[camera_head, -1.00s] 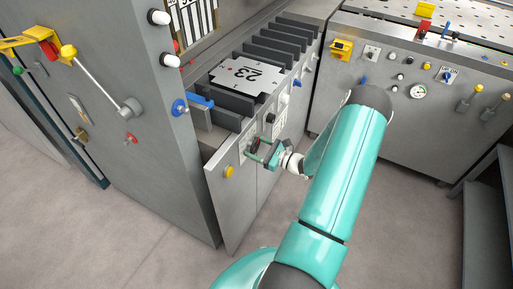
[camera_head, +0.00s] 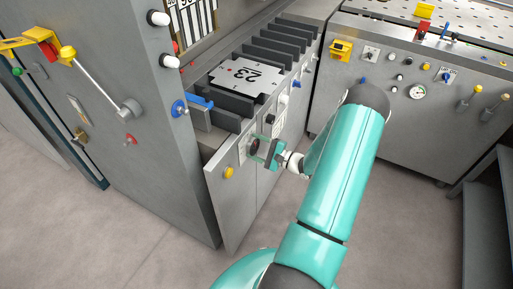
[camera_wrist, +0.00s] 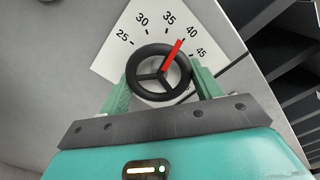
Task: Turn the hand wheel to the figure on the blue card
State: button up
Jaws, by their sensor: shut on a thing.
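The hand wheel (camera_wrist: 135,65) is a black three-spoked ring with a red pointer (camera_wrist: 173,55). Behind it is a white dial (camera_wrist: 118,58) marked 25 to 45. The pointer's tip lies close to the 40 mark. My gripper (camera_wrist: 160,80) is shut on the wheel, one green finger on each side of the rim. In the head view my gripper (camera_head: 260,149) is at the front panel of the grey machine, and the wheel (camera_head: 254,144) is partly covered. I cannot make out a blue card with a figure in either view.
A pale plate (camera_head: 246,74) with a black 23 lies above the panel, near dark slats (camera_head: 285,39). A yellow button (camera_head: 229,172) sits left of the wheel. A blue knob (camera_head: 179,108) projects from the cabinet (camera_head: 165,150). The floor (camera_head: 110,225) in front is clear.

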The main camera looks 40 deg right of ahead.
jog(key=shift+r+n, duration=0.1)
jog(key=shift+n, duration=1.1)
jog(key=o, duration=1)
jog(key=shift+s+d, duration=0.1)
jog(key=shift+s, duration=0.05)
jog(key=v, duration=1.3)
jog(key=shift+s, duration=0.3)
